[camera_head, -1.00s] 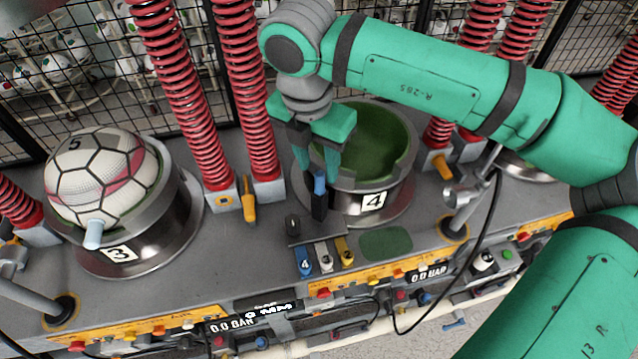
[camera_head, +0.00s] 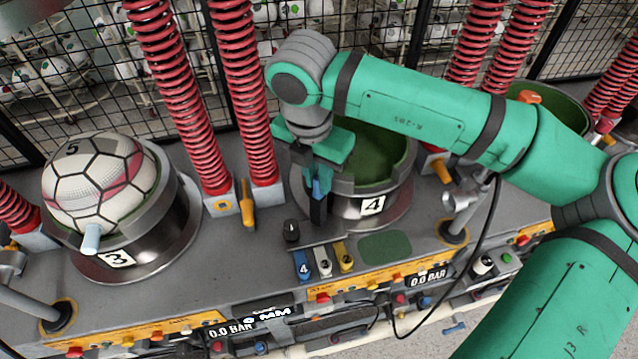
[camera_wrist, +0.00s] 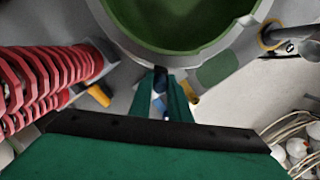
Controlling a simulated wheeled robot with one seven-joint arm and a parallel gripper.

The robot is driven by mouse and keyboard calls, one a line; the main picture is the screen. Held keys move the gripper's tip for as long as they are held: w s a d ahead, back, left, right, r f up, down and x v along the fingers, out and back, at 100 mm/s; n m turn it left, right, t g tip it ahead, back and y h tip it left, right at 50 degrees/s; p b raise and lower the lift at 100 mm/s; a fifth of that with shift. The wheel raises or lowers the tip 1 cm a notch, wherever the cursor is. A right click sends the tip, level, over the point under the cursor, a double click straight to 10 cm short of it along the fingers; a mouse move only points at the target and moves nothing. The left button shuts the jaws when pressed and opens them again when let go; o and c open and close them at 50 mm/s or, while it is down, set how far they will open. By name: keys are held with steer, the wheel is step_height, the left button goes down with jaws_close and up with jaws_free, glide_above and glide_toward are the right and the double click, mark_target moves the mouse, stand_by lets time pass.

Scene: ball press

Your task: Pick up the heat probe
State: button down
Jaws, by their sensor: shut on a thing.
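The heat probe appears to be the slim upright tool with a blue upper part and a dark lower body (camera_head: 318,208). It stands at the front of the press cup marked 4 (camera_head: 395,207), close to the small rack's back edge. My gripper (camera_head: 319,184) points down and is shut on its upper part. In the wrist view, the probe's dark end (camera_wrist: 160,79) shows between the finger ends, with a bit of blue lower down. The fingers hide part of it. I cannot tell whether its lower end touches the deck.
A ball (camera_head: 98,185) sits in cup 3 at left. Red springs (camera_head: 245,90) and a yellow-handled lever (camera_head: 246,205) stand close left. A black cable hangs at right.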

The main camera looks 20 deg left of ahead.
steer(key=shift+d+r, duration=0.15)
steer(key=shift+r, duration=0.4)
step_height(320, 180, up, 8)
steer(key=shift+s+r, duration=0.1)
steer(key=shift+s, duration=0.05)
steer(key=shift+r, duration=0.4)
